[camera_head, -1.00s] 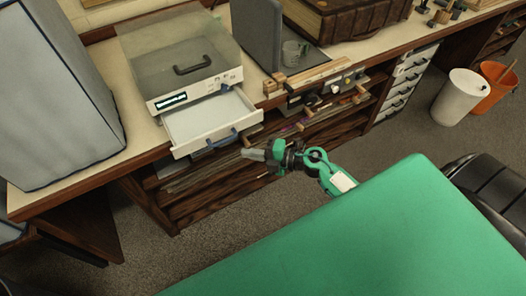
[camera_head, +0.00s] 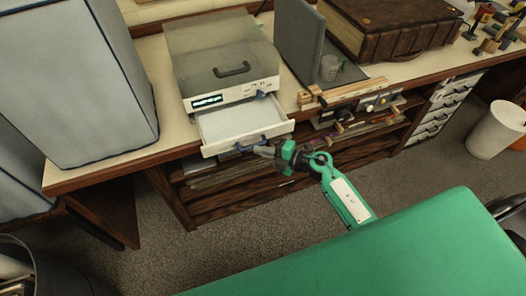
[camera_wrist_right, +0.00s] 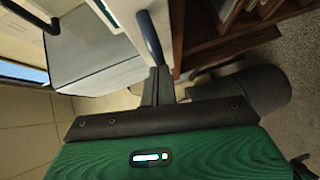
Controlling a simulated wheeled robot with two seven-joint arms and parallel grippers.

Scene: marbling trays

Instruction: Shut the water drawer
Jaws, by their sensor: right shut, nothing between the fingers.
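The water drawer (camera_head: 226,125) is a shallow white tray that stands pulled out from the front of a white device (camera_head: 200,100) with a clear lid on the bench. Its blue handle (camera_head: 250,145) is on the drawer front and also shows in the right wrist view (camera_wrist_right: 149,36). My right gripper (camera_head: 260,151) is shut and empty, its fingertips close to the right part of the handle. In the wrist view the closed fingers (camera_wrist_right: 158,78) point at the handle's near end. I cannot tell whether they touch. My left gripper is in neither view.
A tall grey covered box (camera_head: 75,85) stands left of the device. Shelves (camera_head: 235,196) lie below the bench. A white bin (camera_head: 495,130) is at far right.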

